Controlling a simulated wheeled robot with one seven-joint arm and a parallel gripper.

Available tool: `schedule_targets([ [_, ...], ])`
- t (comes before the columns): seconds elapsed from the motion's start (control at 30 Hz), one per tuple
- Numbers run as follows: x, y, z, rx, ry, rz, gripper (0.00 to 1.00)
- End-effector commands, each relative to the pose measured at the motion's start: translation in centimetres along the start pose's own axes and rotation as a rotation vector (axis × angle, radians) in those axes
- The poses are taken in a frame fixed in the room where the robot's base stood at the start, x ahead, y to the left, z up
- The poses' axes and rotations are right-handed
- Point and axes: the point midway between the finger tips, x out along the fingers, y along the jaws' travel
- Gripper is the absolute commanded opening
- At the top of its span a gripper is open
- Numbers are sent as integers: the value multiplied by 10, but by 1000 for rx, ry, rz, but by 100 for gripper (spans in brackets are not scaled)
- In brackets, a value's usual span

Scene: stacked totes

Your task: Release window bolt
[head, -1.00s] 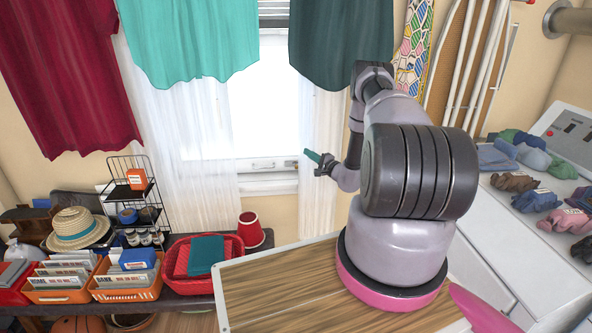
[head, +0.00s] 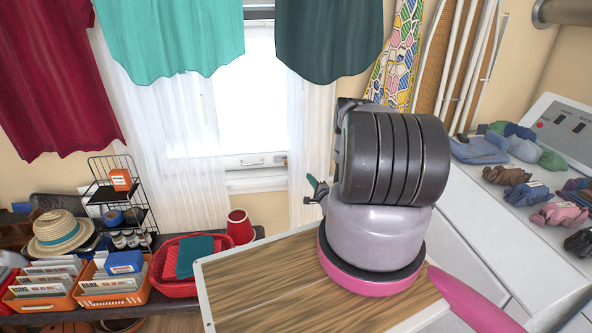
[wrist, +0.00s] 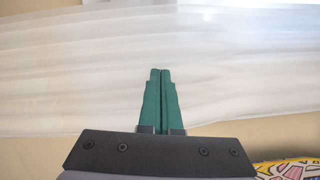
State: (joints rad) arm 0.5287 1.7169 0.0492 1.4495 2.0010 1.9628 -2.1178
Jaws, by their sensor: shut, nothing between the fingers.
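The window (head: 250,110) stands behind white sheer curtains, with a pale bottom rail. A small handle-like fitting (head: 252,162) sits on that rail, and a small bolt-like part (head: 283,161) shows at the rail's right end. My gripper (head: 312,182) is below and to the right of the rail in the head view, apart from it and partly hidden by my arm. In the wrist view my gripper (wrist: 160,72) has its green fingers pressed together, empty, in front of white curtain cloth (wrist: 70,65). The bolt does not show in the wrist view.
A wooden-topped table (head: 265,285) lies below my arm. A red bucket (head: 240,226), a red basket (head: 160,278) and orange bins stand at left. Garments (head: 170,35) hang over the window top. A white counter with folded clothes (head: 480,150) is at right.

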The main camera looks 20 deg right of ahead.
Motion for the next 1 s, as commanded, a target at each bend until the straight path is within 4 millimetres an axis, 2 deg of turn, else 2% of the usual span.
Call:
schedule_targets([
  [0.17, 20, 0, 1, -1, -3, -2, 0],
  [0.57, 102, 0, 1, -1, -1, -3, 0],
  [0.6, 102, 1, 11, 2, -4, 2, 0],
  [0.7, 105, 0, 25, 2, -2, 1, 0],
  [0.83, 108, 0, 36, 2, -2, 0, 0],
  [1.0, 109, 0, 40, 1, -1, 0, 0],
])
